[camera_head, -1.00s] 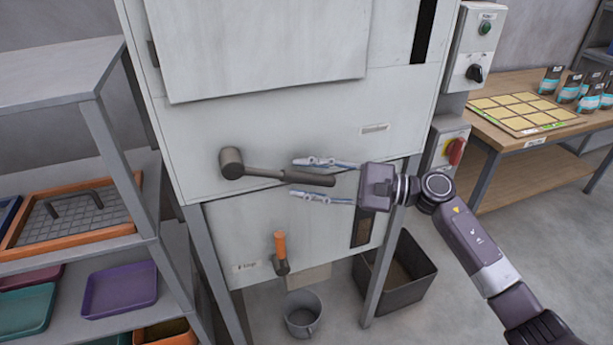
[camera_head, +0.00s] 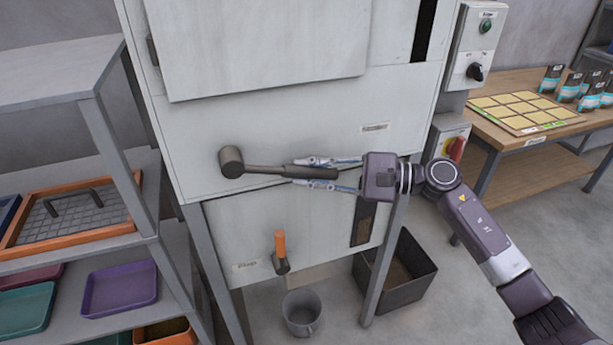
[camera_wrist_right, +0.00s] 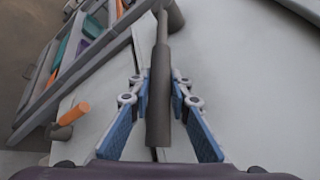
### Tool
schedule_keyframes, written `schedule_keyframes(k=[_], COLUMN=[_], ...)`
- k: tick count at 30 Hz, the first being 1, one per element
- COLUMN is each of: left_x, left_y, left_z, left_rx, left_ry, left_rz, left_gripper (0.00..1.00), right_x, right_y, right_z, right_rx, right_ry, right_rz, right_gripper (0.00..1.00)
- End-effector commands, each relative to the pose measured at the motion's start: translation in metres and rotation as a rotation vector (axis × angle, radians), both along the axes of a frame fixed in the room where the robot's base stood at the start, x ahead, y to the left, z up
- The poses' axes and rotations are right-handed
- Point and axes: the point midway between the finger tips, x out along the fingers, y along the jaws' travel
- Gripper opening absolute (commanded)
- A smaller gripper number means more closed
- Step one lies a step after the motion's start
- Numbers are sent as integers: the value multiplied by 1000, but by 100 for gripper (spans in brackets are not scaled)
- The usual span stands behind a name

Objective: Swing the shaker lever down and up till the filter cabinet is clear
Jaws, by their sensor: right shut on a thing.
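The shaker lever (camera_head: 262,170) is a dark bar with a thick grip, reaching right from a round hub on the front of the pale filter cabinet (camera_head: 290,125). It lies nearly level, its grip end slightly lower. My right gripper (camera_head: 315,172) is shut on the grip, one finger above and one below. In the right wrist view the lever's grip (camera_wrist_right: 159,100) runs between the blue-padded fingers. A dark vertical window slot (camera_head: 362,224) shows low on the cabinet, partly behind my arm. My left gripper is not in view.
An orange-handled valve (camera_head: 280,250) sits below the lever, above a grey bucket (camera_head: 302,313). A dark open bin (camera_head: 412,275) stands under the cabinet's right side. Shelving with trays (camera_head: 120,290) is at left. A control box (camera_head: 474,45) and wooden table (camera_head: 555,115) are right.

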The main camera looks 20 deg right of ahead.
Motion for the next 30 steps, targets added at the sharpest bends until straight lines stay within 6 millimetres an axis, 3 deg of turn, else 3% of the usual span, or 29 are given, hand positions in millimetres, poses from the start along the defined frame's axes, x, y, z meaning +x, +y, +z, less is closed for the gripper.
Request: schedule_keyframes(k=[8,18,30], left_x=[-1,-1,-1], left_y=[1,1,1], left_z=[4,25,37], left_rx=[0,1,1], left_ry=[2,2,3], left_rz=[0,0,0], left_gripper=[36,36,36], right_x=[0,0,0], right_y=[-8,-7,-3], right_z=[34,73,87], right_rx=[-205,-437,-560], right_ry=[-15,-22,-23], right_rz=[-1,0,1], right_gripper=[0,0,0])
